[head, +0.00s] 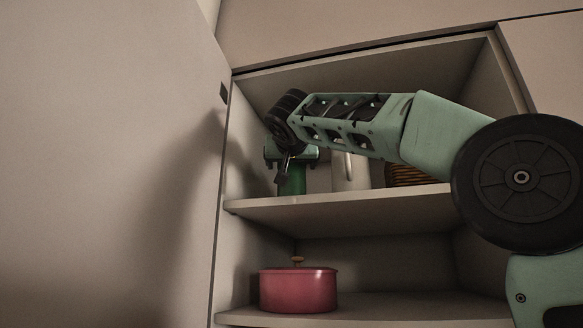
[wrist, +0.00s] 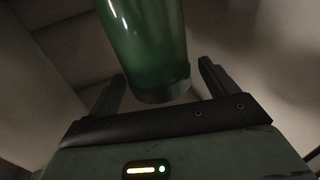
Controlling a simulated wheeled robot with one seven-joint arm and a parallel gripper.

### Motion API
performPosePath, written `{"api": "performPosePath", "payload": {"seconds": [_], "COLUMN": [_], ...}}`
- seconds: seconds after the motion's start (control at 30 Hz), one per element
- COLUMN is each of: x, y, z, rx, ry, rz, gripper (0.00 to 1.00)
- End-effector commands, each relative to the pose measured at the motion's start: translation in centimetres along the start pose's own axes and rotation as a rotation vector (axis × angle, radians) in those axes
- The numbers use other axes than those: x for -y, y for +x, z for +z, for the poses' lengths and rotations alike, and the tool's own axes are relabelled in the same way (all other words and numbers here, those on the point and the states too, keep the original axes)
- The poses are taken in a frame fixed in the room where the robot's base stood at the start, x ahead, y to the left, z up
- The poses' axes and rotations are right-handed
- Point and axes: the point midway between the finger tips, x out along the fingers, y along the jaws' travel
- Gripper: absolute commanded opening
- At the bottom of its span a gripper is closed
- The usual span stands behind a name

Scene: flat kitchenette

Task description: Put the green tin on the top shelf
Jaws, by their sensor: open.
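The green tin (head: 294,183) is at the left end of the upper shelf (head: 340,203), looking upright. I cannot see clearly where its base meets the shelf. My gripper (head: 283,176) reaches into the cabinet from the right and is at the tin, covering its upper part in the head view. In the wrist view the tin (wrist: 146,45) extends between the two spread fingers of my gripper (wrist: 162,88). There is a visible gap between the tin and the right finger. The fingers are open and not closed on it.
A pale jug or canister (head: 349,172) and a wicker basket (head: 408,176) stand right of the tin, partly behind my arm. A red lidded pot (head: 298,291) sits on the shelf below (head: 400,308). The cabinet's side wall is close on the left, beside an open door (head: 110,150).

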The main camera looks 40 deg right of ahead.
Motion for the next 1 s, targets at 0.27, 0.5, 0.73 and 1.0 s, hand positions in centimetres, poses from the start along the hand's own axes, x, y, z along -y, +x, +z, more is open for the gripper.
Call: {"api": "performPosePath", "payload": {"seconds": [0.27, 0.5, 0.73, 1.0], "x": [0.0, 0.0, -0.1, 0.0], "y": [-5.9, -9.6, -10.7, -10.6], "z": [0.4, 0.2, 0.0, 0.0], "rx": [-0.004, -0.002, -0.001, -0.001], "ry": [0.002, 0.001, 0.001, 0.000], "rz": [-0.003, -0.002, 0.000, 0.000], "gripper": [0.85, 0.85, 0.85, 0.85]}}
